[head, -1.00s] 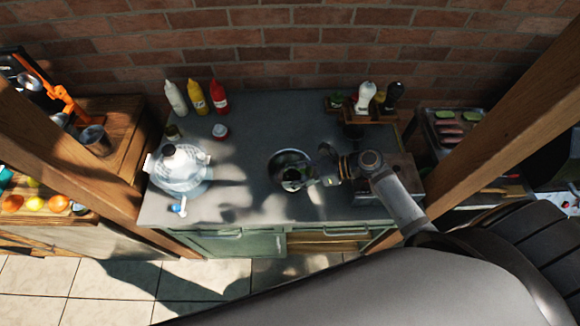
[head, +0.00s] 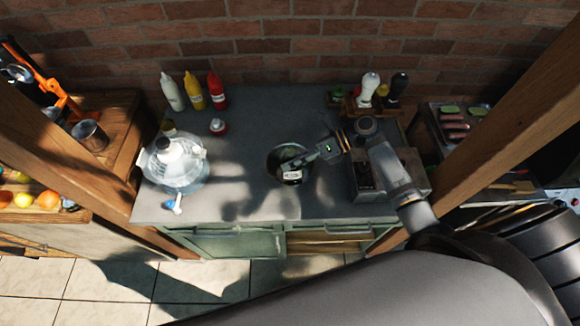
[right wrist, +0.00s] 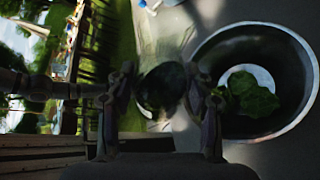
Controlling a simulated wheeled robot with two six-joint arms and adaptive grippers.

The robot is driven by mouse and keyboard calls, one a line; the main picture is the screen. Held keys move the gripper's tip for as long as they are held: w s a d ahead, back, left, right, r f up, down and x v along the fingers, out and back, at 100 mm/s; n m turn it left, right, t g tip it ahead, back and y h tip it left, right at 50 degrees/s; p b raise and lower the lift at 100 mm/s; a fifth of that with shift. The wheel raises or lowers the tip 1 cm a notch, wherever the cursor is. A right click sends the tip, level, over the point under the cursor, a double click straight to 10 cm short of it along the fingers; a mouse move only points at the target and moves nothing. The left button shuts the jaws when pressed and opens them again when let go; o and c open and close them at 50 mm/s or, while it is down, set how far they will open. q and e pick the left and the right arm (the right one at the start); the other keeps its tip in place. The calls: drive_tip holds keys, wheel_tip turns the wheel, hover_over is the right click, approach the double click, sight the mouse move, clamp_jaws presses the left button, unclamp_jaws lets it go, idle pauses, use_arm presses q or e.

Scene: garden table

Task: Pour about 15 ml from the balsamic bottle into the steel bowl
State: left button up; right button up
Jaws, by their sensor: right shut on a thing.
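The steel bowl (head: 271,163) stands on the grey counter, right of its middle. It also shows at the right of the right wrist view (right wrist: 226,54), with green leaves (right wrist: 252,98) inside. My right gripper (head: 303,162) reaches over the bowl from the right. It is shut on the dark balsamic bottle (right wrist: 160,88), which sits between the fingers in the right wrist view. In the head view the bottle (head: 291,173) is over the bowl and looks tilted. Its mouth and any stream of liquid cannot be made out. My left gripper is out of view.
A glass drink dispenser (head: 177,170) stands at the counter's left. White, yellow and red squeeze bottles (head: 194,91) stand at the back left. A wooden caddy (head: 377,108) with shakers is at the back right, and a dark box (head: 363,180) is right of the bowl.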

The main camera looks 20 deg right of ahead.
drive_tip(key=f+m+g+b, duration=0.1)
drive_tip(key=b, duration=0.1)
drive_tip(key=shift+s+b, duration=0.15)
drive_tip(key=shift+b, duration=0.2)
drive_tip(key=shift+a+r+m+y+p, duration=0.1)
drive_tip(key=shift+r+m+y+p, duration=0.25)
drive_tip(key=shift+p, duration=0.75)
drive_tip(key=shift+s+f+m+g+p, duration=0.1)
drive_tip(key=shift+f+m+g+p, duration=0.2)
drive_tip(key=shift+f+p, duration=0.25)
drive_tip(key=shift+m+g+p, duration=0.25)
drive_tip(key=shift+g+p, duration=0.05)
drive_tip(key=shift+p, duration=0.45)
drive_tip(key=shift+f+m+y, duration=0.3)
drive_tip(key=shift+f+y, duration=0.05)
drive_tip(key=shift+f, duration=0.05)
drive_tip(key=shift+s+r+m+g+p, duration=0.2)
drive_tip(key=shift+r+m+g+p, duration=0.3)
drive_tip(key=shift+p, duration=1.05)
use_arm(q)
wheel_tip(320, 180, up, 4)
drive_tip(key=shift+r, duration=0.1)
use_arm(e)
drive_tip(key=shift+s+f, duration=0.1)
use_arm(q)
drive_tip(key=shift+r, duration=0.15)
use_arm(e)
drive_tip(key=shift+s, duration=0.5)
